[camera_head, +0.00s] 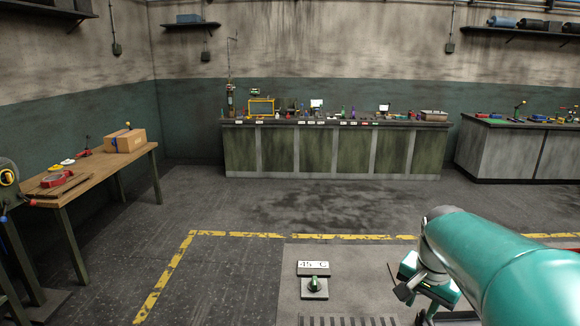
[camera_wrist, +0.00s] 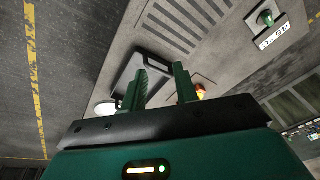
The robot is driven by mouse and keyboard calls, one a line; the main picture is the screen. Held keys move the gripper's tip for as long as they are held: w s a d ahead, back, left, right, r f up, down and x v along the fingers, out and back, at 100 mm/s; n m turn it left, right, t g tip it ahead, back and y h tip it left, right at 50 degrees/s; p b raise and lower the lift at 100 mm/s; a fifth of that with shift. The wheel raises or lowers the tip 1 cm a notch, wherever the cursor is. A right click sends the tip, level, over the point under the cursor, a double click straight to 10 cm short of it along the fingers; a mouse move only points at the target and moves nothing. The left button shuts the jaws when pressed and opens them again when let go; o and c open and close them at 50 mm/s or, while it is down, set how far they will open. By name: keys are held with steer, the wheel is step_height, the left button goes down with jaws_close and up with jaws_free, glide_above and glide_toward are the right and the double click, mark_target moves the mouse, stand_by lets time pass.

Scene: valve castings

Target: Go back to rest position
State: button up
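My gripper (camera_wrist: 160,84) shows in the wrist view with its two green fingers apart and nothing visible between them. In the head view my gripper (camera_head: 412,288) hangs at the lower right, at the end of my teal arm, above the grey floor area. A small fixture with a green knob (camera_head: 314,285) stands on that area, left of my gripper and apart from it. A white "45 C" sign (camera_head: 314,264) is behind the knob. The knob (camera_wrist: 266,18) and the sign (camera_wrist: 275,36) also show at the upper right of the wrist view.
A dark tray-like object (camera_wrist: 131,72) lies beyond my fingers, with a white round thing (camera_wrist: 105,108) and an orange-yellow thing (camera_wrist: 200,92) nearby. A wooden table (camera_head: 85,178) stands left, a long workbench (camera_head: 335,152) behind. Floor between is clear.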

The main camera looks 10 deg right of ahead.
steer(key=s+a+n+t, duration=0.1)
steer(key=s+a+n, duration=0.2)
steer(key=a, duration=0.3)
steer(key=s+a+r+n+t, duration=0.1)
steer(key=s+a+n, duration=0.2)
steer(key=a, duration=0.3)
steer(key=s+a+n+t+y, duration=0.1)
steer(key=s+a+n, duration=0.3)
steer(key=a, duration=0.3)
steer(key=shift+r+n, duration=0.2)
steer(key=shift+n, duration=0.4)
steer(key=shift+s+a, duration=0.1)
